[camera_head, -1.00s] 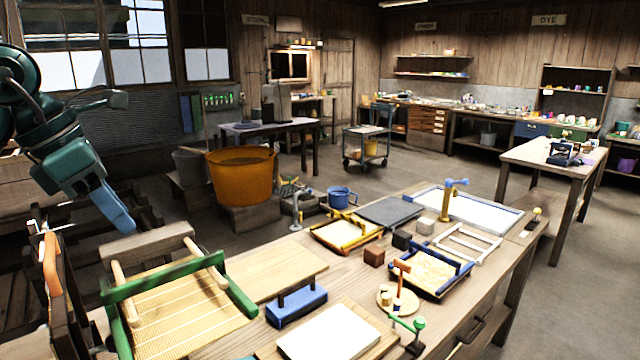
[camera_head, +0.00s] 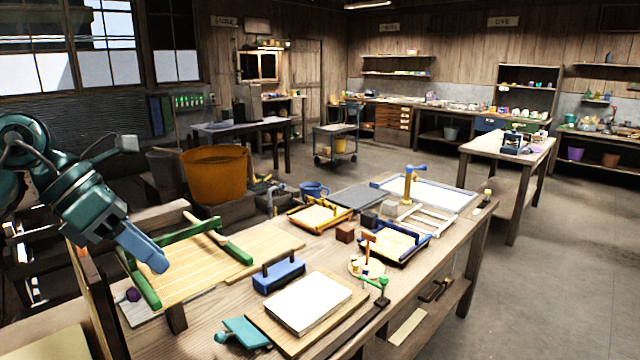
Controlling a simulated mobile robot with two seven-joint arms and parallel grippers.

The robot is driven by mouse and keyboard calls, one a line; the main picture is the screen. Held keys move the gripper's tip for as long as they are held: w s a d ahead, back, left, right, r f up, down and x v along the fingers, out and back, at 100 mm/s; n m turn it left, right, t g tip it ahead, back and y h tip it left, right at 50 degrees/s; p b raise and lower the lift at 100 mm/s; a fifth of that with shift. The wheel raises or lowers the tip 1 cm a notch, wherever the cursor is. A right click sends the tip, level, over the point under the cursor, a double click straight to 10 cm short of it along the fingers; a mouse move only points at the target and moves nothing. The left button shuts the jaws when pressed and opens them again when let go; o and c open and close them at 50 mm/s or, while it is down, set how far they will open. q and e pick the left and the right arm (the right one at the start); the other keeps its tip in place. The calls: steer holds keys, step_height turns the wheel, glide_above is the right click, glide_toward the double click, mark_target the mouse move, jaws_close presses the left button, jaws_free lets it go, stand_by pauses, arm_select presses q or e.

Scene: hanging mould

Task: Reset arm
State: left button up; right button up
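My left gripper (camera_head: 145,248) comes in from the left, its blue fingers pointing down and to the right. The fingers look closed together, with nothing seen between them. In the picture it overlaps the left side of the green-railed mould with its slatted mat (camera_head: 205,265), at the left end of the workbench (camera_head: 420,283). I cannot tell how far above or in front of the mould it is. My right gripper is not in view.
A blue-handled block (camera_head: 278,276), a white sheet stack (camera_head: 308,302) and a teal tool (camera_head: 245,333) lie on the bench. Farther back are a yellow-framed tray (camera_head: 320,215) and a blue-framed tray (camera_head: 395,243). An orange tub (camera_head: 214,174) stands behind. The floor at right (camera_head: 560,270) is clear.

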arm_select(q)
steer(key=s+d+f+n+t+h, duration=0.1)
steer(key=d+f+n+t+h, duration=0.15)
steer(key=d+n+h, duration=0.4)
steer(key=d+f+n+t+h, duration=0.1)
steer(key=d+f+n+h, duration=0.3)
steer(key=d+h, duration=0.5)
steer(key=a+f+n+t+y, duration=0.2)
steer(key=f+n+t+y, duration=0.45)
steer(key=f+n, duration=0.4)
steer(key=a+f+n+t+y, duration=0.2)
steer(key=f+n+t+y, duration=0.5)
steer(key=n, duration=0.7)
steer(key=s+f+n+g+y, duration=0.6)
steer(key=s+f, duration=0.7)
steer(key=f, duration=0.4)
steer(key=shift+s+a+f+n+g, duration=0.35)
steer(key=shift+n+g, duration=0.55)
steer(key=shift+g, duration=0.3)
